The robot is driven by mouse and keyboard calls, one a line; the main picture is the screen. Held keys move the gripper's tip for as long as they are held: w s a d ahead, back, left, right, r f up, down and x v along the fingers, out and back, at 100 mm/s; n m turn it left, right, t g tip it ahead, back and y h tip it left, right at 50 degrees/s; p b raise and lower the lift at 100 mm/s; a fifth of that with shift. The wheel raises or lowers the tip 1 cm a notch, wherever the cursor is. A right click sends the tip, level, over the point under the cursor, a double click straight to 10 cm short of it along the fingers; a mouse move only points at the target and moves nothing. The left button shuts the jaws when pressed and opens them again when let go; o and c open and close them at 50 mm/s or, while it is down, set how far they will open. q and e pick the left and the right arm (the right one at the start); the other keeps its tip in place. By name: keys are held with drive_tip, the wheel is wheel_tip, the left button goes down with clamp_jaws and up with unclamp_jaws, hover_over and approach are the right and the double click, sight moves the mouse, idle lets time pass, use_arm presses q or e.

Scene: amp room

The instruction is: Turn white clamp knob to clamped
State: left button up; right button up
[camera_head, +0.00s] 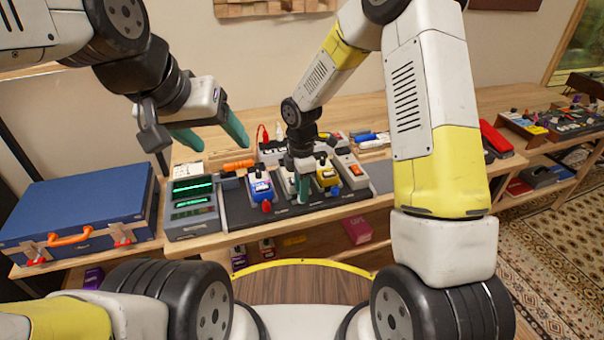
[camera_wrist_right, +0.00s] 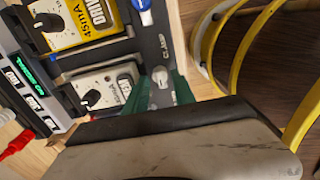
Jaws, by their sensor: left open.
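The white clamp knob (camera_wrist_right: 160,76) shows in the right wrist view on a dark board, next to the printed word CLAMP. My right gripper (camera_wrist_right: 166,94) is right at the knob, with one teal finger on each side of it. I cannot tell whether the fingers touch the knob or stand slightly apart from it. In the head view my right gripper (camera_head: 302,188) points down at the dark board (camera_head: 238,211) and hides the knob. My left gripper (camera_head: 210,135) is open and empty, in the air above the left end of the bench.
Blue (camera_head: 260,188) and yellow (camera_head: 326,176) pedals flank my right gripper. A grey box with green displays (camera_head: 191,208) stands left of the board. A blue case (camera_head: 80,212) lies further left. A red pedal (camera_head: 495,137) stands to the right.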

drive_tip(key=shift+f, duration=0.55)
drive_tip(key=shift+c, duration=0.2)
clamp_jaws()
